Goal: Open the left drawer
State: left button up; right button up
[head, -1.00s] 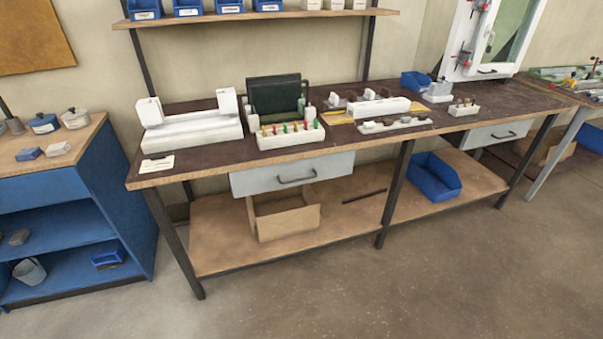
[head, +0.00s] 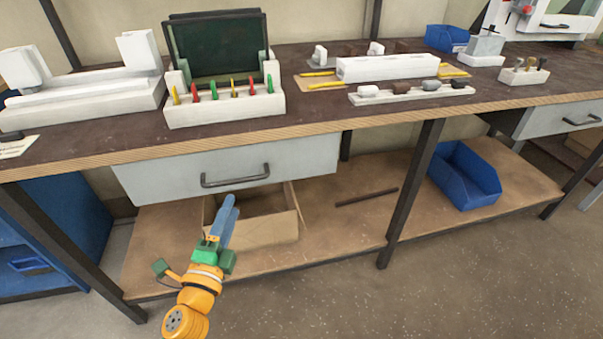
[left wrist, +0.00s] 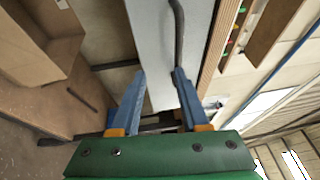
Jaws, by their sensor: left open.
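The left drawer (head: 230,168) is a light grey front under the bench top, and it looks shut. Its dark bar handle (head: 235,179) runs across the front. My left gripper (head: 231,203) is just below and in front of the handle in the head view, with blue fingers pointing up towards it. In the left wrist view the two blue fingers (left wrist: 158,80) are apart with nothing between them. There the drawer front (left wrist: 160,50) stands beyond the fingertips, and the handle (left wrist: 178,35) lies ahead of the right finger. My right gripper is not in view.
An open cardboard box (head: 250,220) sits on the lower shelf under the drawer. A blue bin (head: 465,177) stands further right on that shelf. Bench legs (head: 411,190) flank the space. A rack of coloured tools (head: 222,105) stands on the bench top above.

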aim_at(238, 181)
pick_arm(q)
jog(key=shift+m+t, duration=0.3)
jog(key=shift+t, duration=0.1)
jog(key=w+r, duration=0.2)
jog(key=w+r+p, duration=0.1)
jog(key=shift+w+d+r, duration=0.25)
jog(key=shift+w+r, duration=0.05)
jog(key=shift+w, duration=0.1)
jog(key=shift+w+d, duration=0.2)
jog(key=shift+w, duration=0.85)
jog(key=shift+w+f, duration=0.1)
jog(key=shift+w, duration=0.1)
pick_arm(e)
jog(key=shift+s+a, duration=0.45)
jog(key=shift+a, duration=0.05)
pick_arm(q)
grip_shut()
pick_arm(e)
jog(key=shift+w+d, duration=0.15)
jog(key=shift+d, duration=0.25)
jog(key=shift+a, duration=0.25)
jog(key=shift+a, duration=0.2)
